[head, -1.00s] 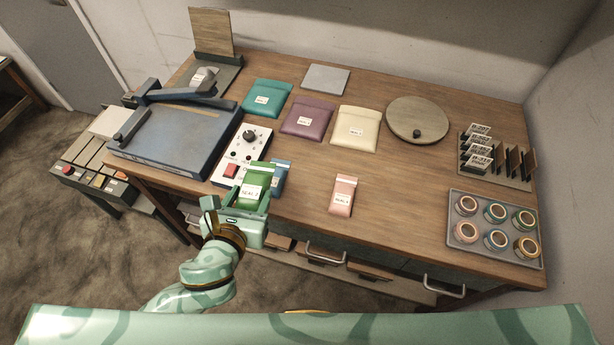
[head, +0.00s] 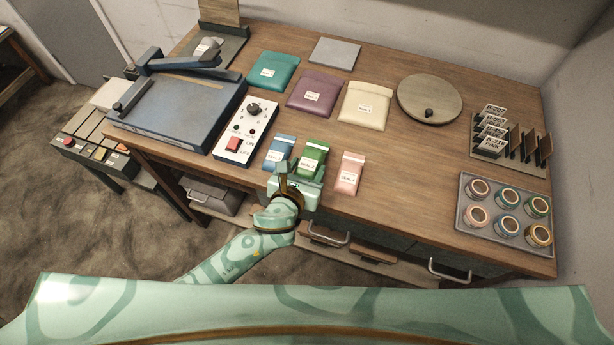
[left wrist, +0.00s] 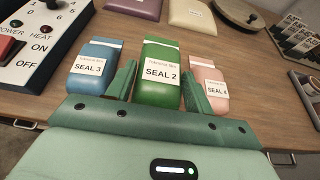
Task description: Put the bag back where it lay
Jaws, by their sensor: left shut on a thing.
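The green bag (head: 312,156), labelled SEAL 2 in the left wrist view (left wrist: 161,86), is between the fingers of my left gripper (head: 297,181). The gripper is shut on its near end, at the front part of the wooden table. The blue bag (head: 279,152), labelled SEAL 3 (left wrist: 91,68), lies just left of it. The pink bag (head: 349,172), labelled SEAL 4 (left wrist: 209,78), lies to its right. The green bag sits in the gap between them; I cannot tell whether it touches the table. My right gripper is not in view.
A white switch box (head: 240,140) and a blue sealer (head: 175,117) stand to the left. Teal (head: 272,71), purple (head: 316,93) and cream (head: 366,105) pouches lie behind. A round disc (head: 430,98), a card rack (head: 520,160) and a tape tray (head: 465,225) are at right.

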